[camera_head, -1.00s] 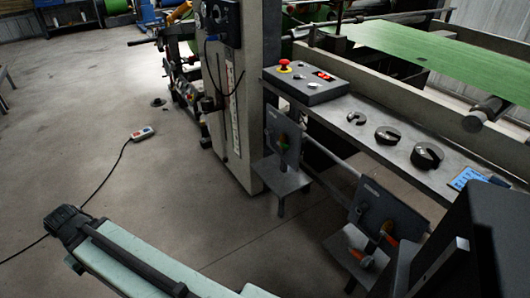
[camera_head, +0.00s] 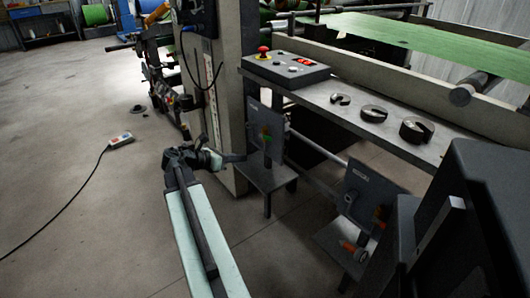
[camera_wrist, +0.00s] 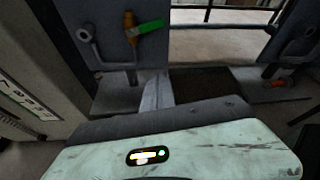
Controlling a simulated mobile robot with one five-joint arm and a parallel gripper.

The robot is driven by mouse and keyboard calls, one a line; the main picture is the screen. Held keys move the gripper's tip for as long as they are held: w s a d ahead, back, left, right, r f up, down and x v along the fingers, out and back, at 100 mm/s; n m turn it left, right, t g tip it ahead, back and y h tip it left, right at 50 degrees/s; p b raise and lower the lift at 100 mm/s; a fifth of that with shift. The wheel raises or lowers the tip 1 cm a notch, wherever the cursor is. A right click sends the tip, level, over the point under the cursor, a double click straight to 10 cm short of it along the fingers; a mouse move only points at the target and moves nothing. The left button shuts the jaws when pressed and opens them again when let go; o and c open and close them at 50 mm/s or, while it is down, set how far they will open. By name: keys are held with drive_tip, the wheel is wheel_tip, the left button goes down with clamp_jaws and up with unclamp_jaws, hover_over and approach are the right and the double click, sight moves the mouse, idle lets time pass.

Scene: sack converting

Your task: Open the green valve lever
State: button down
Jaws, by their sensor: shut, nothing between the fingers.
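The green valve lever (camera_wrist: 150,27) sits on a brass-coloured valve body (camera_wrist: 130,30) on a dark upright panel, in the upper middle of the wrist view. It points right and slightly up there. In the head view the lever (camera_head: 266,134) is a small green spot on the nearer-to-column panel (camera_head: 270,120). My gripper (camera_head: 240,158) is shut and empty, just left of that panel and slightly lower than the lever. In the wrist view my gripper (camera_wrist: 156,88) shows as a grey finger below the lever, apart from it in the picture. Actual contact is not visible.
Above runs a ledge (camera_head: 340,118) with a control box (camera_head: 285,70) and dark slotted weights (camera_head: 373,113). A pale machine column (camera_head: 228,80) rises behind my gripper. Open floor lies left.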

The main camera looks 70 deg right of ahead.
sight(267, 138)
drive_tip(key=s+r+b+x, duration=0.1)
drive_tip(key=b+x, duration=0.3)
drive_tip(key=x, duration=0.8)
drive_tip(key=shift+n, duration=0.3)
drive_tip(key=r+p, duration=0.1)
drive_tip(key=w+r+p, duration=0.1)
drive_tip(key=r+p, duration=0.2)
drive_tip(key=p, duration=0.1)
drive_tip(key=shift+w+d+r, duration=0.1)
drive_tip(key=shift+w+r, duration=0.15)
drive_tip(key=shift+r, duration=0.15)
